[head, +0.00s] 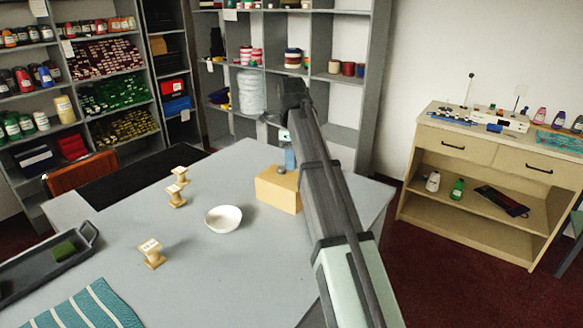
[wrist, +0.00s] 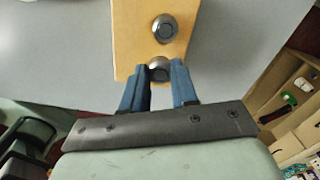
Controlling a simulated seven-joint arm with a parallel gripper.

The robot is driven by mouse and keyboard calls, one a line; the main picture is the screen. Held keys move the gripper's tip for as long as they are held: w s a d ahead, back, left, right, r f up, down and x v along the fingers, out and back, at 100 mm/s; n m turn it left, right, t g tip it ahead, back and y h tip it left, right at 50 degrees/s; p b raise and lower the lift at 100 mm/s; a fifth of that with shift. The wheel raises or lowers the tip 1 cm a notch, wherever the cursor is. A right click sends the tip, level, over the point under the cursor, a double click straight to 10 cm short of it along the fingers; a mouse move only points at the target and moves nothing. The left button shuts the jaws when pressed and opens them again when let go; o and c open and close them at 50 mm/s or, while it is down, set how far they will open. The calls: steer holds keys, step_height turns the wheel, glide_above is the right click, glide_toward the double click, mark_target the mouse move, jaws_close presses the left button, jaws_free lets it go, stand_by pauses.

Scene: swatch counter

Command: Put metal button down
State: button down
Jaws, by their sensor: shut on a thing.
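A metal button (wrist: 159,72) sits between the blue fingertips of my gripper (wrist: 160,69) in the wrist view, and the fingers are shut on it. It is over or just at the near edge of a yellow-tan block (wrist: 146,40). I cannot tell whether it touches the block. A second metal button (wrist: 165,28) rests on the block farther up. In the head view, the block (head: 276,191) stands on the grey table and my gripper (head: 290,157) is at its far side, partly hidden by my arm.
A white bowl (head: 223,219) stands left of the block on the grey table (head: 205,285). Several wooden spools (head: 152,253) stand farther left. A dark tray (head: 35,272) with a green item and a teal striped cloth (head: 88,308) lie at the front left.

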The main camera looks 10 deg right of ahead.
steer(key=shift+f, duration=1.45)
steer(key=shift+f, duration=0.1)
steer(key=c, duration=0.9)
jaws_free()
steer(key=shift+o, duration=0.2)
steer(key=shift+r, duration=3.9)
